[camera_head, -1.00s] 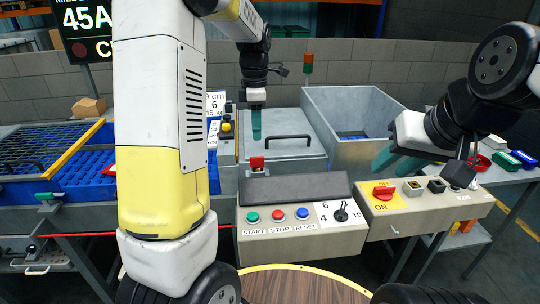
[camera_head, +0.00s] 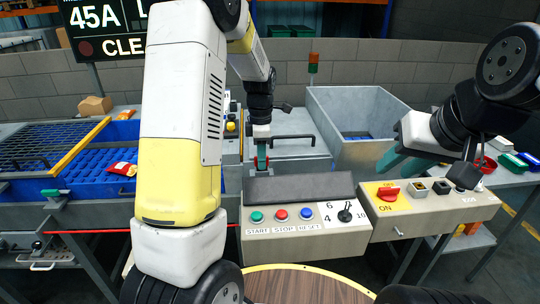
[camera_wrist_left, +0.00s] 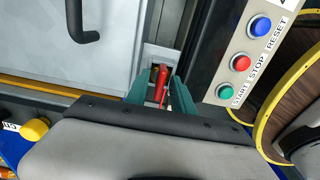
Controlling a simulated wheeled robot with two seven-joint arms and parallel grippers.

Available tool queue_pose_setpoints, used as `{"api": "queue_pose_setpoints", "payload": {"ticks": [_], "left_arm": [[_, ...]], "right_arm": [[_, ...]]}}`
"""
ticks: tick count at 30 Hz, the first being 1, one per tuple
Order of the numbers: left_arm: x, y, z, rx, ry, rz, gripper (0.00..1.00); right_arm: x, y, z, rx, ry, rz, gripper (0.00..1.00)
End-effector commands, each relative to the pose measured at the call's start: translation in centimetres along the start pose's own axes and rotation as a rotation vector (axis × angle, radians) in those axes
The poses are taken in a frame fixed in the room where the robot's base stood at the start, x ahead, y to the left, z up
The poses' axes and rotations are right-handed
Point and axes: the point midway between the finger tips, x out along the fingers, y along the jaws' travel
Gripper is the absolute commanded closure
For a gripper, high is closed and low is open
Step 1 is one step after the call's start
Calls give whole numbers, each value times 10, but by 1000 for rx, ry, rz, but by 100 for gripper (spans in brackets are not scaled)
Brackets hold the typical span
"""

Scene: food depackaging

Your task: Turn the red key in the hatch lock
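The red key (camera_head: 263,162) stands in the lock at the near left of the grey hatch (camera_head: 306,147). The left wrist view shows the key (camera_wrist_left: 161,80) upright on a light lock plate (camera_wrist_left: 157,56). My left gripper (camera_head: 262,153) is down at the key, its teal fingers (camera_wrist_left: 160,88) on either side of it. The fingers look apart, with a narrow gap to the key. The key's lower part is partly hidden by the fingers. My right gripper (camera_head: 398,163) is open and empty above the right control box.
A dark pad (camera_head: 298,187) and a box with START, STOP and RESET buttons (camera_head: 282,215) stand in front of the hatch. The hatch has a black handle (camera_head: 292,138). A grey bin (camera_head: 365,112) stands right. A red packet (camera_head: 122,169) lies in the blue tray at left.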

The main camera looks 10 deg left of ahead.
Motion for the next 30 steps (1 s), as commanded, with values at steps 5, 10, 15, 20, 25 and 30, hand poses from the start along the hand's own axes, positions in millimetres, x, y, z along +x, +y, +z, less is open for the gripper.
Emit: {"api": "queue_pose_setpoints", "payload": {"ticks": [5, 10, 15, 20, 25, 30], "left_arm": [[0, 0, 0, 0, 0, 0, 71], [0, 0, 0, 0, 0, 0, 92], [0, 0, 0, 0, 0, 1, 100], [0, 0, 0, 113, -1, 1, 100], [0, 0, 0, 290, 0, 1, 100], [0, 0, 0, 317, 0, 1, 100]], "right_arm": [[0, 0, 0, 0, 0, 0, 66], [0, 0, 0, 0, 0, 0, 66], [0, 0, 0, 0, 0, 0, 66], [0, 0, 0, 0, 0, 0, 66], [0, 0, 0, 0, 0, 0, 66], [0, 0, 0, 0, 0, 0, 66]]}}
